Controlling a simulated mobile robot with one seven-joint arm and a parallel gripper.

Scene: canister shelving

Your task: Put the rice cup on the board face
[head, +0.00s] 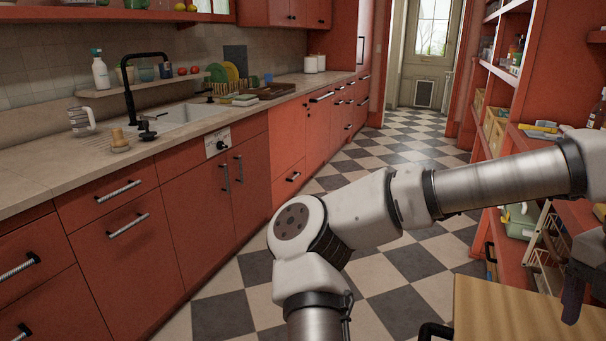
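I cannot single out the rice cup in the head view. My gripper (574,295) is dark and sits at the right edge, partly cut off by the frame. One finger points down; whether the gripper is open or holds something cannot be told. A pale wooden surface (500,315) lies at the lower right, below and left of the gripper, and is cut off by the frame. I cannot tell whether it is the board. A dark brown wooden item (268,91), maybe a board, lies on the far counter beside the dish rack.
Red cabinets with a stone counter (40,180) and sink (190,113) run along the left. A small wooden object (120,140) and a pale-handled container (80,121) stand there. Red shelving (545,65) lines the right. The checkered floor (390,160) between is clear.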

